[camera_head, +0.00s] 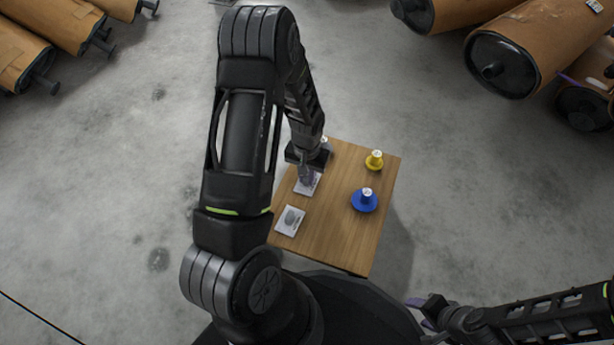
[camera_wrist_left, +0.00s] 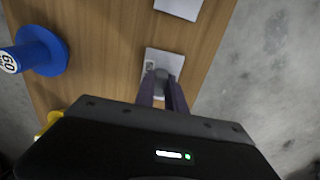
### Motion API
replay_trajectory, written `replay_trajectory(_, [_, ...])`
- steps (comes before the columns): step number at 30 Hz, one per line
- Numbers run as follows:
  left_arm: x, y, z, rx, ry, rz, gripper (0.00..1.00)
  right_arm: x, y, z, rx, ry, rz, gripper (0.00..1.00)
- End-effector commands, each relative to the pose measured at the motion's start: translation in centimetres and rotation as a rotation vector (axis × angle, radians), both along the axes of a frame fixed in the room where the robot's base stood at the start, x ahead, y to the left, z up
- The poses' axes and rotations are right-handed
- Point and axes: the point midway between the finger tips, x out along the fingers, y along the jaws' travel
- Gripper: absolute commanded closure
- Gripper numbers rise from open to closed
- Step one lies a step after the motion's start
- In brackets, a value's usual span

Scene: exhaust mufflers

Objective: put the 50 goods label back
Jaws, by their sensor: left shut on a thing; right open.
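My left gripper (camera_head: 307,174) is over the left side of the small wooden table. In the left wrist view its purple fingers (camera_wrist_left: 164,92) are shut on a small grey knob-like piece (camera_wrist_left: 166,75) at a white card (camera_wrist_left: 152,57); whether the piece touches the card is unclear. That card also shows in the head view (camera_head: 304,190). A blue round-based piece (camera_head: 365,203) with a numbered white top stands on the table; its number reads like 60 in the wrist view (camera_wrist_left: 42,50). No 50 is readable. My right gripper (camera_head: 424,312) is open and empty, off the table.
The wooden table (camera_head: 335,225) also holds a yellow round-based piece (camera_head: 374,162) and a nearer white card (camera_head: 286,229) with a grey round shape. A pale piece (camera_head: 325,144) is partly hidden behind my left gripper. Brown-wrapped mufflers (camera_head: 540,40) lie on the floor beyond.

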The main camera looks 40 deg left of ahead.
Motion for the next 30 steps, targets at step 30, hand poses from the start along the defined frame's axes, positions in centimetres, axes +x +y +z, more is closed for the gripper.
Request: replay_trajectory(30, [0.0, 0.0, 3.1, 0.000, -0.001, 0.001, 0.63, -0.2, 0.0, 1.7, 0.001, 0.004, 0.003, 0.49])
